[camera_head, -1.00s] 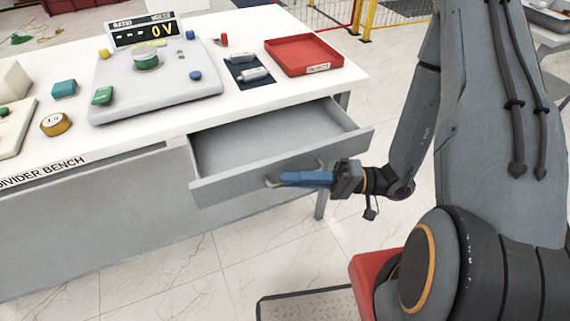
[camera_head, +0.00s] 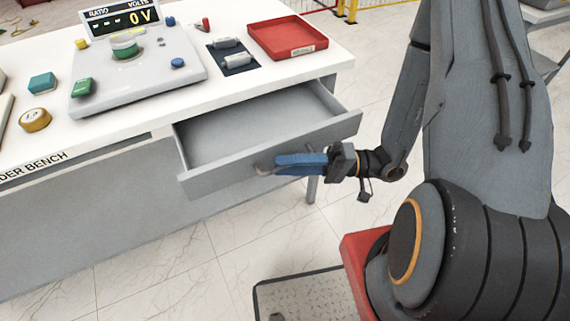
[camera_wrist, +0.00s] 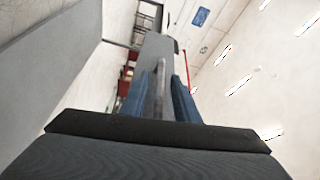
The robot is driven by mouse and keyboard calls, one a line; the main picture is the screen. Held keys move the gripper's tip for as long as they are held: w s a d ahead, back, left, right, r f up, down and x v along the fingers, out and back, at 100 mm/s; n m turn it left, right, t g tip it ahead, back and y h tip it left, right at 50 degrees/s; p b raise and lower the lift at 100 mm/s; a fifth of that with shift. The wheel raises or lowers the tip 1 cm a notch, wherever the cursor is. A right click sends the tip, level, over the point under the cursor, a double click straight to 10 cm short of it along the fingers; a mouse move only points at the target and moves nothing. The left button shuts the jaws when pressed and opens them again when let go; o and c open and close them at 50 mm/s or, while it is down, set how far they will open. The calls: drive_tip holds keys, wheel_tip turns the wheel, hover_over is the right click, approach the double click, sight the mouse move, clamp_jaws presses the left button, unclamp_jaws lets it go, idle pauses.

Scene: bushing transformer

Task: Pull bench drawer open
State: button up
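The bench drawer (camera_head: 270,149) stands well out of the bench, its empty grey inside showing in the head view. My gripper (camera_head: 278,164) is at the drawer front, its blue fingers at the handle (camera_head: 263,170). Only the handle's left end shows clearly there; my fingers hide most of the rest.
The white bench top (camera_head: 190,110) carries a tester with a voltage display (camera_head: 125,18), a red tray (camera_head: 287,38), a tape roll (camera_head: 35,120) and small coloured blocks. Tiled floor lies clear before the bench. A metal plate (camera_head: 308,299) lies at the bottom.

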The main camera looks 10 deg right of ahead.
drive_tip(key=d+b, duration=0.1)
drive_tip(key=d, duration=0.6)
drive_tip(key=shift+s+f, duration=0.3)
drive_tip(key=shift+s, duration=0.05)
drive_tip(key=s+r+n+g+h, duration=0.1)
drive_tip(key=s+r+g+h, duration=0.1)
drive_tip(key=s+g+h, duration=0.7)
drive_tip(key=w+d+r+m+t+h, duration=0.1)
drive_tip(key=w+d+r+t+h, duration=0.2)
drive_tip(key=w+r+t+h, duration=0.3)
drive_tip(key=w+t+h, duration=0.1)
drive_tip(key=w+h, duration=0.1)
drive_tip(key=h, duration=0.1)
drive_tip(key=shift+w+r+m+h, duration=0.3)
drive_tip(key=shift+m, duration=0.1)
